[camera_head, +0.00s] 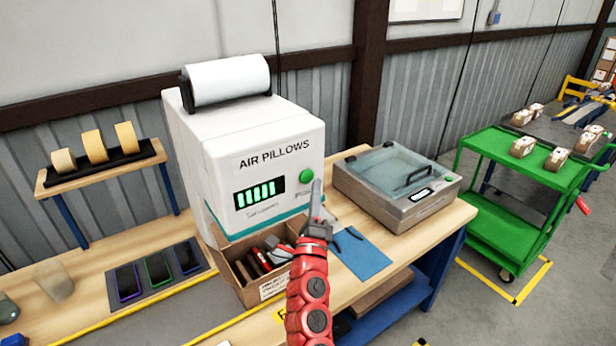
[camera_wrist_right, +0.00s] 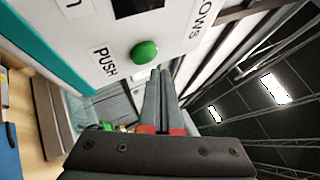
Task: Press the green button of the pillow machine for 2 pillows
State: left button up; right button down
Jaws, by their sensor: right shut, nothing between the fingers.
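The white pillow machine (camera_head: 215,160), marked AIR PILLOWS, stands on the wooden bench. Its green button (camera_head: 306,177) is on the right of the front face, beside a dark display with several lit green bars (camera_head: 259,193). In the right wrist view the green button (camera_wrist_right: 144,52) is above the fingers, near the word PUSH. My right gripper (camera_head: 316,186) is shut and empty, in front of the machine close to the button. Its fingertips (camera_wrist_right: 160,72) appear just below and right of the button; I cannot tell if they touch. My left gripper is not in view.
A carton of small items (camera_head: 237,272) stands before the machine. A lidded grey device (camera_head: 400,205) and a blue mat (camera_head: 362,257) lie to the right. A tape rack (camera_head: 100,170) and several phones on a mat (camera_head: 205,271) are left. A green cart (camera_head: 500,215) stands farther right.

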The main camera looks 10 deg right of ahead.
jog(key=s, duration=0.1)
jog(key=s+d+p, duration=0.1)
jog(key=s+p, duration=0.1)
jog(key=s, duration=0.1)
jog(key=shift+s+d, duration=0.1)
jog(key=shift+d, duration=0.15)
dwell(2.5)
jog(key=s+n+p, duration=0.1)
jog(key=n, duration=0.5)
jog(key=s+d+n+p, duration=0.1)
jog(key=n, duration=0.6)
jog(key=s+n, duration=0.1)
jog(key=n, duration=0.5)
jog(key=shift+s+d+f+t+y+p, duration=0.25)
jog(key=shift+d+t+y+p, duration=0.05)
jog(key=shift+d+t+p, duration=0.1)
jog(key=shift+w+a, duration=0.1)
jog(key=shift+w, duration=0.05)
